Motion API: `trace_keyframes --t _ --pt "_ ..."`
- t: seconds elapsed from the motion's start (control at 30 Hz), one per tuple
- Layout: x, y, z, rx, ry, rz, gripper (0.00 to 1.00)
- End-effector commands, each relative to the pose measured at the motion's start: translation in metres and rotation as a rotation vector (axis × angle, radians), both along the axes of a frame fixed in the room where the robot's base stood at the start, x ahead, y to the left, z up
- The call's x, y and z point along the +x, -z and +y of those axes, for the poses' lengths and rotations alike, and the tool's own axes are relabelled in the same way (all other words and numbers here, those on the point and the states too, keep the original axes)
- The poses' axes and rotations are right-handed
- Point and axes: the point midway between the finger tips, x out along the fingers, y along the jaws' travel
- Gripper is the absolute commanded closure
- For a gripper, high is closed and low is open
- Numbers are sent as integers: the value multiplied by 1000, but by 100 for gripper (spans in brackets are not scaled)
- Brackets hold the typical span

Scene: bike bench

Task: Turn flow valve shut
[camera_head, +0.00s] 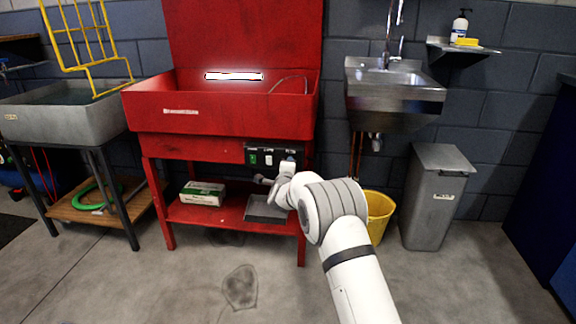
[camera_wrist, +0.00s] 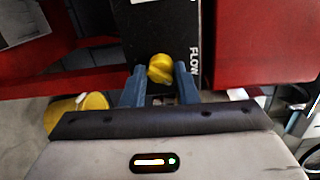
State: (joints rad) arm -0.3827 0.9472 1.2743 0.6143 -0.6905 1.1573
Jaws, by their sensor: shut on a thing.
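The flow valve is a yellow knob (camera_wrist: 160,68) on a black panel, beside the white word FLOW. My gripper (camera_wrist: 160,75) has its two blue fingers on either side of the knob and is shut on it. The knob's bar looks slightly slanted in the wrist view. In the head view the black control panel (camera_head: 260,157) is on the front of the red parts washer (camera_head: 220,112), and my wrist covers the knob there.
A grey sink (camera_head: 70,118) on a stand is at left. A green and white box (camera_head: 203,193) and a grey tray (camera_head: 264,209) rest on the washer's lower shelf. A yellow bucket (camera_head: 379,215) and grey bin (camera_head: 435,200) stand at right. The front floor is clear.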

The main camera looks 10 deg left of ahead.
Motion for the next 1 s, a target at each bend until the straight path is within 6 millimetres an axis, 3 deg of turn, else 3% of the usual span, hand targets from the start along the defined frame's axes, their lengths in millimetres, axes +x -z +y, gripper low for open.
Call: trace_keyframes --t 0.5,1.0 --pt "0 -2 2 -448 -2 17 96" --pt "0 0 2 -633 -2 23 96"
